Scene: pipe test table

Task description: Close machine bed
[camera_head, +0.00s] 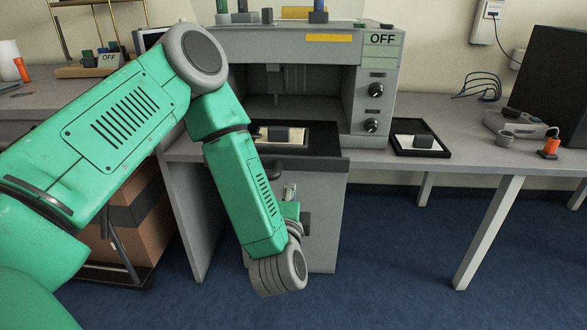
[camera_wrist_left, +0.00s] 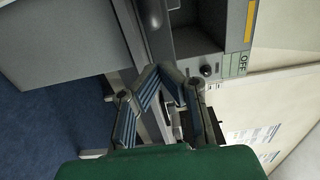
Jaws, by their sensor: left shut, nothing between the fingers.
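The grey machine (camera_head: 300,75) stands on the table, with a sign reading OFF at its upper right. Its dark bed (camera_head: 320,160) juts out over the front edge of the table and carries a light plate with a dark block. A dark curved handle (camera_head: 287,170) shows at the bed's front, partly hidden by my forearm. My left gripper (camera_head: 290,190) is just below the bed's front, mostly hidden behind my forearm. In the left wrist view its blue-padded fingers (camera_wrist_left: 168,72) converge at the tips, shut and empty, near the machine's front (camera_wrist_left: 193,38). My right gripper is not in view.
A grey cabinet (camera_head: 325,215) stands under the bed. Brown boxes (camera_head: 130,225) are under the left table. Blue floor is open at lower right.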

